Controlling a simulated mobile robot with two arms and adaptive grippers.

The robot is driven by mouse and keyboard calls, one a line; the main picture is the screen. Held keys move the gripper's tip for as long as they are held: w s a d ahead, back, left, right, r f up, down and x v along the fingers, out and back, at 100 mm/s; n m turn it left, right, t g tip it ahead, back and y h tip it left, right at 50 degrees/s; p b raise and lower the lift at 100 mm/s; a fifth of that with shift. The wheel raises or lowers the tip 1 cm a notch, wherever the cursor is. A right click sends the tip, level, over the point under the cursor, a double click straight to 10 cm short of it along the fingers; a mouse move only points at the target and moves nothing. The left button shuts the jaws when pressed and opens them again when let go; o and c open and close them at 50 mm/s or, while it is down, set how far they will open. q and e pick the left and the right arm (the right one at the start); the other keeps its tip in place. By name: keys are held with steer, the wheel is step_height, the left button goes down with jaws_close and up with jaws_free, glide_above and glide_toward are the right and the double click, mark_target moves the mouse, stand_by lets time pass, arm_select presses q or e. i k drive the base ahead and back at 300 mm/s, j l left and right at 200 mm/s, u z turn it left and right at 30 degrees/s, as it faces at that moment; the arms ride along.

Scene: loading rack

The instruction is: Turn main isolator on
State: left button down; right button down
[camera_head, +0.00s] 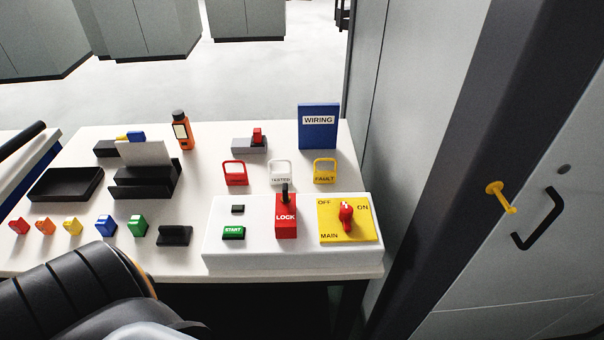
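The main isolator is a red rotary knob (346,214) on a yellow plate (330,236) marked OFF at the upper left, ON at the right and MAIN at the lower left. The plate sits at the right end of a white panel box (275,258) on the white table. The knob stands up with a pale mark near its top; I cannot tell exactly which label it points at. Nothing touches it. Part of my arm shows at the lower left, but neither gripper is in view.
A red LOCK block (286,216) with a black peg stands left of the plate, beside a green START button (234,233). A blue WIRING binder (319,127) stands at the back. A cabinet door handle (540,222) is at right.

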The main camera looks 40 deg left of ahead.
mark_target(346, 210)
steer(key=u, duration=0.8)
